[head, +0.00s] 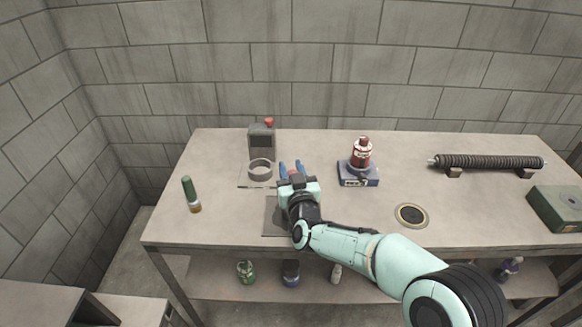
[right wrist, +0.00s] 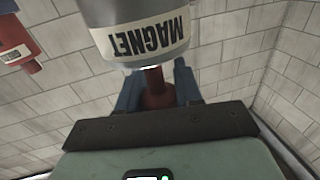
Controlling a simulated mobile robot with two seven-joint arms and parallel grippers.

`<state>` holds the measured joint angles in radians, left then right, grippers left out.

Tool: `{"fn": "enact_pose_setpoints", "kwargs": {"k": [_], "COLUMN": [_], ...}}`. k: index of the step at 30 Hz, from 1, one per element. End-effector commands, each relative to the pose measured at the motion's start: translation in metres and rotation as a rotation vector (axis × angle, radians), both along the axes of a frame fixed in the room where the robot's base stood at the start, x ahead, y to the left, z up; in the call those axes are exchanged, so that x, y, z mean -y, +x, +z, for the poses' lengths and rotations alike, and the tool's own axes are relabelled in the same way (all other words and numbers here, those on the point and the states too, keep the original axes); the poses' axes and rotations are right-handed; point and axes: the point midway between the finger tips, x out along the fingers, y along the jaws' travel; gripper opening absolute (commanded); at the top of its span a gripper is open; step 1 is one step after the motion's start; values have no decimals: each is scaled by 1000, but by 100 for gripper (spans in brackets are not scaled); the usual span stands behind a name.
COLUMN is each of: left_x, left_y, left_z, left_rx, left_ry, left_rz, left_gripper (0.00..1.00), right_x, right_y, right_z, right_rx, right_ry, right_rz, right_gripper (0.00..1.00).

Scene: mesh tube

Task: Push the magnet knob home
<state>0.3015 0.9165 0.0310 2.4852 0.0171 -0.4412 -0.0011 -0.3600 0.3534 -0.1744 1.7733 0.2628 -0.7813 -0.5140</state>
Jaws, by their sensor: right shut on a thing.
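In the right wrist view, a grey cylinder (right wrist: 135,25) with an upside-down MAGNET label fills the top of the picture. A red magnet knob (right wrist: 155,90) on a red stem sticks out of it, between the two blue fingers of my right gripper (right wrist: 157,88). The gripper is shut on this knob. In the head view, my right gripper (head: 291,170) is above the middle of the bench with a bit of red between its fingers. The gripper and wrist hide most of the magnet there. My left gripper is in neither view.
On the bench (head: 330,215), a grey box (head: 262,141) with a red top piece and a ring (head: 260,168) stand behind left.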

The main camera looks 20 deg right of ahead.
Motion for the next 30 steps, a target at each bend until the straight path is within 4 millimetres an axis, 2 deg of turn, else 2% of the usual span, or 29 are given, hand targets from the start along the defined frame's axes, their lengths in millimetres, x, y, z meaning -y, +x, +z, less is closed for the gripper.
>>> {"fn": "enact_pose_setpoints", "kwargs": {"k": [1,8,9,11,23,26,30], "left_x": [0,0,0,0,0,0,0], "left_y": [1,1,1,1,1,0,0], "left_z": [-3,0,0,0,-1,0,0], "left_rx": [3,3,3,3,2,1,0], "left_ry": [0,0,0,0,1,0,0], "left_rz": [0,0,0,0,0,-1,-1], "left_gripper": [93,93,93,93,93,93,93], "right_x": [0,0,0,0,0,0,-2], "right_y": [0,0,-1,-1,-5,-16,-44], "right_z": [-9,-10,-10,-11,-13,-12,-9], "right_rx": [-11,-18,-19,-21,-26,-25,-19], "right_ry": [0,-1,-1,-1,-4,-3,-1], "right_rz": [1,2,2,2,2,2,2], "right_gripper": [0,0,41,61,61,61,61]}}
